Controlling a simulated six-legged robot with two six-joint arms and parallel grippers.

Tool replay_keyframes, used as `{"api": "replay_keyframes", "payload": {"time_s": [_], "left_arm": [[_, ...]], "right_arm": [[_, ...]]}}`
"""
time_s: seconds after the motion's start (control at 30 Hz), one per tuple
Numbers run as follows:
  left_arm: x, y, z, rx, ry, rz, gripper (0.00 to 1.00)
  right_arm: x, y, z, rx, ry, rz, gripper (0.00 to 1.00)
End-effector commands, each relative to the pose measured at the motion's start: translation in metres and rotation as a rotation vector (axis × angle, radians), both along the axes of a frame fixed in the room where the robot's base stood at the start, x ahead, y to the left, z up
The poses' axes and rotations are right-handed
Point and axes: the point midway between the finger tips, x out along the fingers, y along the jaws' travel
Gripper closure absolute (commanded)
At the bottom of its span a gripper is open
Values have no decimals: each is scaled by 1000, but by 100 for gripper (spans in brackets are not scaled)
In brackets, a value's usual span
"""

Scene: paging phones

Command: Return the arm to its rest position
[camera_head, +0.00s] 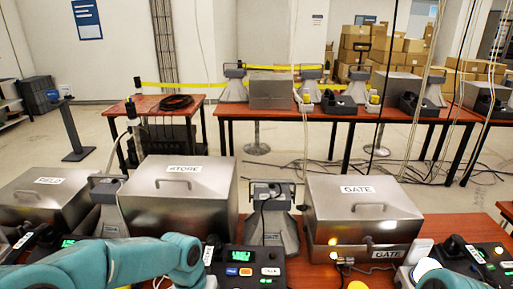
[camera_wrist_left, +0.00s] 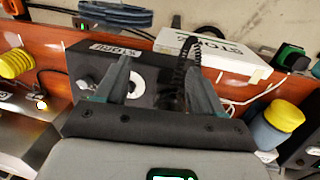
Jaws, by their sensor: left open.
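My left arm (camera_head: 120,262) comes in low from the left in the head view, in teal, and reaches over the front desk. Its gripper is not visible there. In the left wrist view, my left gripper (camera_wrist_left: 160,85) is open, with its two fingers apart. A black box with a STORE label (camera_wrist_left: 115,52) and a dark coiled cord (camera_wrist_left: 190,58) lie beyond and between the fingers. I see nothing held. Part of my right arm (camera_head: 450,281) shows at the bottom right of the head view; its gripper is out of view.
Metal boxes labelled STORE (camera_head: 180,195) and GATE (camera_head: 362,215) stand on the front desk. A black panel with a green display (camera_head: 243,262) sits near my left arm. A white box (camera_wrist_left: 210,55) and a yellow-topped thing (camera_wrist_left: 283,115) are near the gripper.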

Motion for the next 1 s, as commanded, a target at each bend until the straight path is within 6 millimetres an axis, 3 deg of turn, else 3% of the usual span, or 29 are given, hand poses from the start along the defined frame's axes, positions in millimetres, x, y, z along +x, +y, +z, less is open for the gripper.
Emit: {"api": "replay_keyframes", "payload": {"time_s": [0.23, 0.3, 0.43, 0.53, 0.63, 1.0], "left_arm": [[-51, -10, -100, -131, 29, 37, 32], [-78, -12, -133, -172, 34, 72, 32], [-135, -12, -178, -219, 25, 156, 32], [-168, -9, -194, -225, 12, 209, 32], [-187, -6, -200, -219, 2, 238, 32], [-193, -5, -202, -215, -6, 248, 32]], "right_arm": [[0, 0, 0, 0, 0, 0, 100], [0, 0, 0, 0, 0, 0, 100], [0, 0, 0, 0, 0, 0, 100], [0, 0, 0, 0, 0, 0, 100], [0, 0, 0, 0, 0, 0, 100], [0, 0, 0, 0, 0, 0, 100]]}}
